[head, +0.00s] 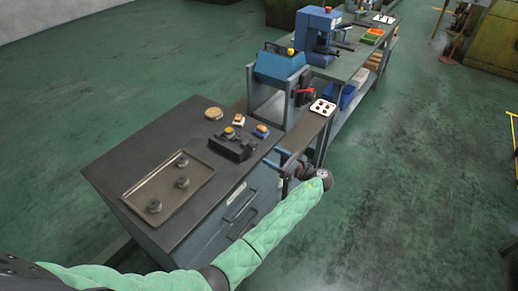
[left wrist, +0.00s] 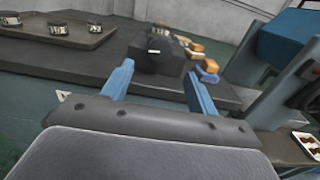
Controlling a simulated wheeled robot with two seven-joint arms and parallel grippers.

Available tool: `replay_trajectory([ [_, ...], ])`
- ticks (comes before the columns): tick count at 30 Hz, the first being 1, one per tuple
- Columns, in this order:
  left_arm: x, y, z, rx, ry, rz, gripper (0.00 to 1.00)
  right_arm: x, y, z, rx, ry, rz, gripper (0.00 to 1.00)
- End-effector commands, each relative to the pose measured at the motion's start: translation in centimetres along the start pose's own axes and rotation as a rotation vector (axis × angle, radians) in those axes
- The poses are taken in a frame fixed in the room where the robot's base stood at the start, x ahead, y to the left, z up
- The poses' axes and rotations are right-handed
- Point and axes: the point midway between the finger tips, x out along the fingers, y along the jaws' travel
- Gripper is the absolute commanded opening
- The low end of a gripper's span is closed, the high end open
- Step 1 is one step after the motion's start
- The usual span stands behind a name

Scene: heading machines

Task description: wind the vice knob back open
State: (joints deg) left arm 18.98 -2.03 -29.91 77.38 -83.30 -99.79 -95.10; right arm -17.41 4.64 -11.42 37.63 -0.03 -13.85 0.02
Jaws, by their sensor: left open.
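A small black vice (head: 232,146) stands on the dark cabinet top, near its right edge. In the left wrist view the vice (left wrist: 157,52) is a dark block beyond and between my fingers. Its knob is too small to tell clearly. My left gripper (head: 286,159) is beside the cabinet's right edge, to the right of the vice and apart from it. In the left wrist view its two blue fingers (left wrist: 159,72) are spread with nothing between them. My right gripper is not in view.
A tray (head: 133,187) with several dark round parts lies left of the vice. A blue machine (head: 280,68) stands beyond. Open floor lies to the right.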

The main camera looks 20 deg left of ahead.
Motion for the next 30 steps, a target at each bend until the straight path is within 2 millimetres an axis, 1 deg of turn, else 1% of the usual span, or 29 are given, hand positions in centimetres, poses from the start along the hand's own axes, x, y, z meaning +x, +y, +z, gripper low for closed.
replay_trajectory([
  [5, 1.5, 0.0, 0.3, 0.0, -0.001, 0.001, 0.59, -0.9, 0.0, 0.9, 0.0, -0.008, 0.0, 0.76],
  [8, 2.8, 0.0, 0.4, 0.001, 0.0, 0.001, 0.59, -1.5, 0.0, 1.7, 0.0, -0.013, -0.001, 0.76],
  [12, 4.9, 0.0, 0.4, 0.0, -0.001, 0.001, 0.59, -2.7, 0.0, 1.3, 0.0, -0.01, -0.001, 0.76],
  [18, 7.2, 0.0, 0.2, -0.001, 0.001, -0.001, 0.59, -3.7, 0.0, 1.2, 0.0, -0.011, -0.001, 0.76],
  [21, 7.6, 0.0, 0.0, -0.002, 0.001, -0.001, 0.59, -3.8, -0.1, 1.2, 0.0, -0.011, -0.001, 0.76],
  [27, 7.6, 0.0, -0.1, -0.002, 0.002, -0.001, 0.59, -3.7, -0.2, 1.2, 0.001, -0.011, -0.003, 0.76],
  [29, 7.6, 0.0, -0.1, -0.002, 0.002, -0.001, 0.49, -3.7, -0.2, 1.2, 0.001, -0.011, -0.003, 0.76],
  [30, 7.6, 0.0, -0.1, -0.002, 0.002, -0.001, 0.41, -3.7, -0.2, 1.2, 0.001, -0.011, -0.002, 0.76],
])
